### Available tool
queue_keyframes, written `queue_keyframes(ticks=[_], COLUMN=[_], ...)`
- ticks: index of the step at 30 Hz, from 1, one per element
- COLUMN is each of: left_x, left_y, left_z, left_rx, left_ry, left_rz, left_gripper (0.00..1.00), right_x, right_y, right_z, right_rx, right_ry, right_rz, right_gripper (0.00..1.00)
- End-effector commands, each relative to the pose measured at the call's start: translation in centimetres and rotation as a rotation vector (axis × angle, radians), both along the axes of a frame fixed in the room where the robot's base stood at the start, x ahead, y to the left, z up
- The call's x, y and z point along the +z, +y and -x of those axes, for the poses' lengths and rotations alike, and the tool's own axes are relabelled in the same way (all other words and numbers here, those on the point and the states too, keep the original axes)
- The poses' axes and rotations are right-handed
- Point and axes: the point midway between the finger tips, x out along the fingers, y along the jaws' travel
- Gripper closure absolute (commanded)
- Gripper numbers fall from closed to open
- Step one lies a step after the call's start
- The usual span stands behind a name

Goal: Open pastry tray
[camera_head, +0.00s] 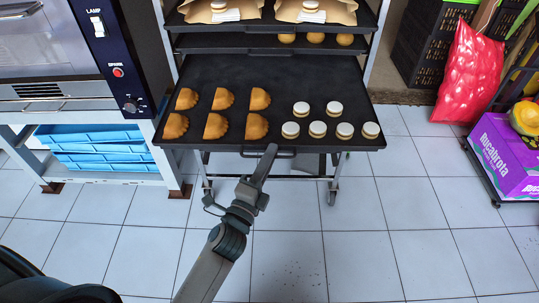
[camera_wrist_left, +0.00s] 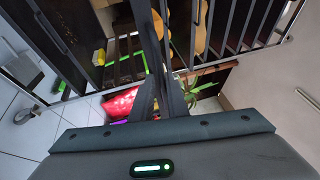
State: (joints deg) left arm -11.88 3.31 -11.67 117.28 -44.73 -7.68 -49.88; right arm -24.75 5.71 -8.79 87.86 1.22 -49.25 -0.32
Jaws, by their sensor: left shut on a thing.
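The black pastry tray (camera_head: 287,82) sticks far out of the rack towards me, level. It carries several golden half-moon pastries (camera_head: 222,98) on its left and several small round cream-topped pastries (camera_head: 331,108) on its right. A thin handle (camera_head: 250,154) runs along the tray's front edge. My left gripper (camera_head: 271,151) reaches up from below and is shut on this handle. My right gripper is not in view.
Another dark tray (camera_head: 250,42) sits above in the rack. An oven (camera_head: 60,65) with blue crates (camera_head: 95,145) below stands left. A red sack (camera_head: 468,75), black crates (camera_head: 425,45) and a purple box (camera_head: 505,155) stand right. The tiled floor (camera_head: 400,240) in front is clear.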

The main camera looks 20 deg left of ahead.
Motion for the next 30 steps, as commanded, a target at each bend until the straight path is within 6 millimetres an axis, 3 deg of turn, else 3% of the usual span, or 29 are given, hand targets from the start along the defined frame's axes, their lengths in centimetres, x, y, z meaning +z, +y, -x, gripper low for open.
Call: queue_keyframes(ticks=[1, 2, 3, 23, 30], left_x=[1.0, 1.0, 1.0, 0.3, -0.1], left_y=[-0.1, -0.1, -0.1, 0.0, 0.2], left_z=[-0.1, -0.1, -0.1, 0.1, 1.6], left_rx=[-0.004, -0.004, -0.004, -0.001, -0.002], left_ry=[-0.021, -0.021, -0.02, -0.007, -0.005], left_rz=[-0.002, -0.002, -0.001, 0.001, 0.001], left_gripper=[1.0, 0.79, 0.75, 0.75, 0.75], right_x=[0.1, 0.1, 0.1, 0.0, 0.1], right_y=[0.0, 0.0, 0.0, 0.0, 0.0], right_z=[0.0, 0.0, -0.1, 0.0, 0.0], right_rx=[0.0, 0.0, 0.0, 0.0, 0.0], right_ry=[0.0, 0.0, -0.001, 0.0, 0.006], right_rz=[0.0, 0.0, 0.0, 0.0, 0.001], right_gripper=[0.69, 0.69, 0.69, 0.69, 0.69])
